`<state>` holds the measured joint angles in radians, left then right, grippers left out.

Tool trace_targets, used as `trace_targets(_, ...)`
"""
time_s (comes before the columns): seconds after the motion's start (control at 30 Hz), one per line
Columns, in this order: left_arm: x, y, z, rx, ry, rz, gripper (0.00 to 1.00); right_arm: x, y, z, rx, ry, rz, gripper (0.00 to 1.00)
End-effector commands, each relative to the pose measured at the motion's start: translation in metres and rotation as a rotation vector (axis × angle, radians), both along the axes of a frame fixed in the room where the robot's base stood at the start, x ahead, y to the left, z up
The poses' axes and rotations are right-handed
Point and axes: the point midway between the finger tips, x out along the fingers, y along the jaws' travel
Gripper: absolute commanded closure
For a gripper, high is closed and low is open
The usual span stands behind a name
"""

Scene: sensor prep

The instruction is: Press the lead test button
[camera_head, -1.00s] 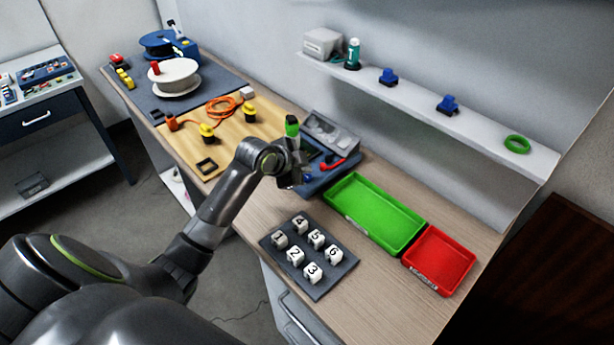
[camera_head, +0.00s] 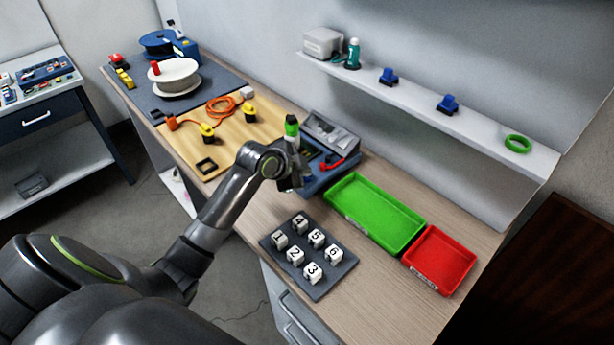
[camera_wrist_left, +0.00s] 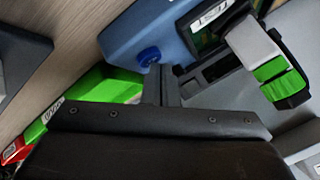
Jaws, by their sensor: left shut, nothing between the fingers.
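The lead tester is a blue box (camera_head: 322,180) with a grey sloped part (camera_head: 330,132) behind it, on the workbench against the wall. In the left wrist view its blue body (camera_wrist_left: 125,38) carries a round blue button (camera_wrist_left: 149,56) and a small framed label. My left gripper (camera_head: 292,185) points down at the tester's front left edge and partly hides it. Its fingers (camera_wrist_left: 163,82) are shut and empty, close to the button in the wrist view; I cannot tell whether they touch it. The button is not clear in the head view. My right gripper is not in view.
A red lead (camera_head: 335,164) lies on the tester. A green tray (camera_head: 350,215) and a red tray (camera_head: 438,287) stand to its right. A dark pad (camera_head: 318,292) with numbered blocks lies in front. A wooden board (camera_head: 190,145) with an orange cable lies left. A shelf (camera_head: 420,107) runs above.

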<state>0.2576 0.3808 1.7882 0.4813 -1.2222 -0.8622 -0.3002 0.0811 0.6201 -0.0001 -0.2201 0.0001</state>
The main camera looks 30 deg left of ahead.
Motion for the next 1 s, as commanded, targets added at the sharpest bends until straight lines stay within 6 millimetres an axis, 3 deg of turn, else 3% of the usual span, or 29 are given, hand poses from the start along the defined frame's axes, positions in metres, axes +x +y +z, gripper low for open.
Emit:
trace_targets(0.73, 0.000, 0.000, -0.007, 0.000, 0.002, 0.001, 1.00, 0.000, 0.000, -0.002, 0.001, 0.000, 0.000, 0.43)
trace_targets(1.0, 0.000, 0.000, 0.003, 0.000, 0.003, 0.001, 1.00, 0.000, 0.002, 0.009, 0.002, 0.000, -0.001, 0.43)
